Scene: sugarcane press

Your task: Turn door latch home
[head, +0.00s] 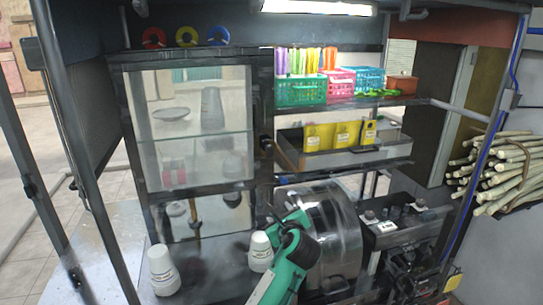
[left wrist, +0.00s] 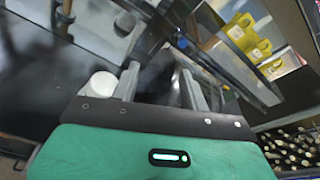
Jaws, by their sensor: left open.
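The cabinet door (head: 197,120) is a dark frame around clear glass panes, with a cup, a bowl and other items showing behind it. A small dark latch (head: 265,144) sits on the right side of the door frame; its exact angle is too small to tell. My left gripper (head: 272,217) is below the latch, in front of the lower right cabinet frame and apart from the latch. In the left wrist view its two grey fingers (left wrist: 160,75) are spread with nothing held between them. The latch cannot be made out clearly there. My right gripper is not in view.
White cups stand on the counter, one at left (head: 163,272) and one beside my left arm (head: 261,252). A shiny metal drum (head: 335,235) is close on the right. Shelves hold a green basket (head: 300,92) and yellow packs (head: 347,134). Sugarcane (head: 500,170) is far right.

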